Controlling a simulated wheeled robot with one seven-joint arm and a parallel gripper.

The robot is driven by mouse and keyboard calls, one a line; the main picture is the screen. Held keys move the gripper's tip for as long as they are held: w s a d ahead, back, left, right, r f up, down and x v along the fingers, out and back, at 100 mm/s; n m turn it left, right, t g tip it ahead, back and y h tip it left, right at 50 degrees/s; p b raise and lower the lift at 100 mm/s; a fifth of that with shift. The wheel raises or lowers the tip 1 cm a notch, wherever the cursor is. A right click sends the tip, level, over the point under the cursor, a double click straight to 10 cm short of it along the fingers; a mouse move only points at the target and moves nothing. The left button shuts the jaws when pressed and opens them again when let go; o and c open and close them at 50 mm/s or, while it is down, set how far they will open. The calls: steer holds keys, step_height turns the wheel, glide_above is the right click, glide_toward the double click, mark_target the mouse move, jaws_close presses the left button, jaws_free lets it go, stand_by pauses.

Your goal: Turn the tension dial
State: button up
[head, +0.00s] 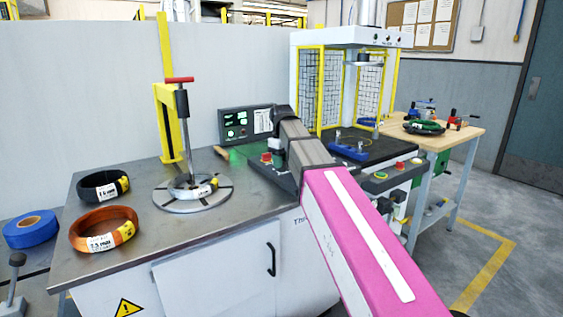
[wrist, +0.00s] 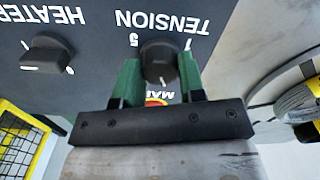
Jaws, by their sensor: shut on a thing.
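The tension dial is a black knob (wrist: 160,62) on a dark panel, under the upside-down label TENSION in the wrist view. My gripper (wrist: 158,80) has green fingers on both sides of the dial and is shut on it. The dial's white pointer mark faces down in the wrist view, toward the gripper's black crossbar, which hides part of the panel. In the head view my magenta and dark arm reaches to the sloped control panel (head: 268,178) at the bench front, and hides the dial and the fingertips.
A heater knob (wrist: 47,52) sits beside the tension dial. A turntable (head: 193,203) holds a wrapped coil at its post. A black coil (head: 103,187), an orange coil (head: 104,228) and blue tape (head: 30,229) lie to the left. A caged press (head: 348,90) stands behind right.

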steer(key=n, duration=0.7)
stand_by(0.6)
steer(key=o, duration=0.9)
steer(key=shift+r, duration=0.1)
step_height(320, 180, up, 11)
steer(key=shift+f, duration=0.15)
